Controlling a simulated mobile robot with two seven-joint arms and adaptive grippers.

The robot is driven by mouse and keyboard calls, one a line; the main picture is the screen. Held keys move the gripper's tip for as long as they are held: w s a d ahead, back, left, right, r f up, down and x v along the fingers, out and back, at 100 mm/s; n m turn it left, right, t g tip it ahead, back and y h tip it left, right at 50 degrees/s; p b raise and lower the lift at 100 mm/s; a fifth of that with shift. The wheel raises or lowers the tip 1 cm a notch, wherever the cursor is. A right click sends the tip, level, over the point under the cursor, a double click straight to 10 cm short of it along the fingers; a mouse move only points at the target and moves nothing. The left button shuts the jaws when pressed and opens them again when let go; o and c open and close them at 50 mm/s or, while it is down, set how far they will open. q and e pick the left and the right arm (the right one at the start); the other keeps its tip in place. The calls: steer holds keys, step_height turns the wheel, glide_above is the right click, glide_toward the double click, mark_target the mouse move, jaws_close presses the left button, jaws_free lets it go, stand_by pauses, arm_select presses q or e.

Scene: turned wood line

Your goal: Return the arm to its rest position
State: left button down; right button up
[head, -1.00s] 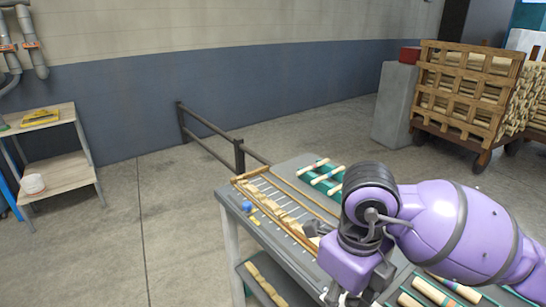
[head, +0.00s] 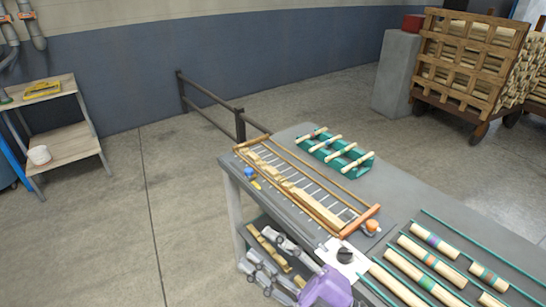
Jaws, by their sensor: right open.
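My right gripper (head: 268,263) shows at the bottom middle of the head view, with part of its purple wrist (head: 327,289) behind it. Its grey fingers are spread apart and hold nothing that I can see. It is in front of the near edge of the grey workbench (head: 412,203), covering part of the lower shelf. The rest of the right arm is out of the picture. My left gripper is not in view.
On the bench lie a long wooden rack (head: 345,229), a green holder (head: 353,172) with several turned sticks, and banded wooden rollers (head: 433,242) between green rails. A white card (head: 342,256) with a black knob lies near the front edge. Open floor lies left of the bench.

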steer(key=s+d+f+m+t+h, duration=0.1)
steer(key=d+f+m+t+h, duration=0.1)
steer(key=d+f+m+h, duration=0.7)
steer(key=s+d+f+m+t+h, duration=0.1)
steer(key=d+f+m+h, duration=0.55)
steer(key=f, duration=0.55)
steer(key=s+d+f+m+g+h, duration=0.1)
steer(key=s+d+f+m+g, duration=0.1)
steer(key=s+f, duration=0.5)
steer(key=s+d+f+m+g+h+p, duration=0.1)
steer(key=s+d+f+m+g+h, duration=0.1)
steer(key=s+f, duration=0.5)
steer(key=s+d+m+g, duration=0.1)
steer(key=s+m+g, duration=0.1)
steer(key=s, duration=0.1)
steer(key=shift+f, duration=0.35)
steer(key=shift+s+d, duration=0.1)
